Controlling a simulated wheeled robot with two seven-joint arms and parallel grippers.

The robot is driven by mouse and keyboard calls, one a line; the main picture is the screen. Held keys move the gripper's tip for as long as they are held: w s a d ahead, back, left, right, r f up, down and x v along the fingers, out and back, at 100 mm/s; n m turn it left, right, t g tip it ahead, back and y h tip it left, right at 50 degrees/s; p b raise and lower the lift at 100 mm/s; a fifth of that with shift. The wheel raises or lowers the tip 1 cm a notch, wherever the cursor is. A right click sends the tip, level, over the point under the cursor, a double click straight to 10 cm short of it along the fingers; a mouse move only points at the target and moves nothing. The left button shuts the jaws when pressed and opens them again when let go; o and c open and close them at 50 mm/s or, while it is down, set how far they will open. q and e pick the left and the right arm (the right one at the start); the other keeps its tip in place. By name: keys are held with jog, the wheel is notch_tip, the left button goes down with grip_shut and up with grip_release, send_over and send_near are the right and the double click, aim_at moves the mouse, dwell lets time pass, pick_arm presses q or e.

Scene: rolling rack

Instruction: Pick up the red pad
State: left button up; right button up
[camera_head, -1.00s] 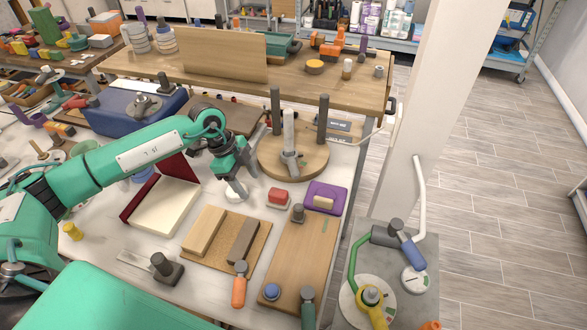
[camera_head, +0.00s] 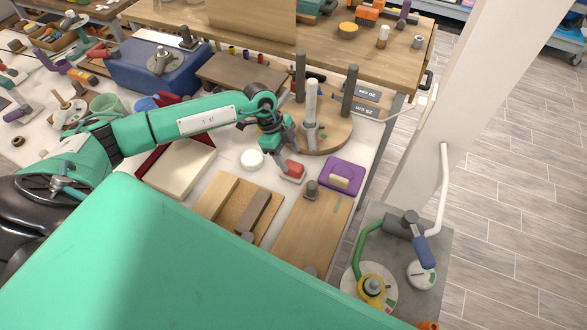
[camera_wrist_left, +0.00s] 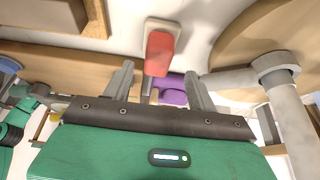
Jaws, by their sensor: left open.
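The red pad (camera_head: 293,168) is a small red block on a pale base, on the white table. It also shows in the left wrist view (camera_wrist_left: 159,53), just beyond the fingertips and between their lines. My left gripper (camera_head: 286,155) is open and empty, with its fingers pointing down at the red pad. In the left wrist view my left gripper (camera_wrist_left: 158,72) has its two grey fingers spread apart. I cannot tell whether a finger touches the pad. My right gripper is in neither view.
A round wooden stand (camera_head: 335,137) with upright posts is close behind the pad. A purple tray (camera_head: 355,168) with a beige block lies to its right. Wooden boards (camera_head: 312,225) lie in front.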

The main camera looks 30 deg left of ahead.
aim_at(294, 165)
pick_arm(q)
jog(key=p+x, duration=0.1)
jog(key=x, duration=0.3)
jog(key=shift+s+d+f+p, duration=0.1)
jog(key=shift+s+f+p, duration=0.1)
jog(key=shift+f+p, duration=0.1)
jog(key=shift+f, duration=0.2)
jog(key=c, duration=1.1)
jog(key=shift+r, duration=0.1)
jog(key=shift+w+r, duration=0.1)
jog(key=shift+r, duration=0.45)
notch_tip(294, 165, up, 19)
jog(key=b, duration=0.3)
jog(key=shift+b, duration=0.35)
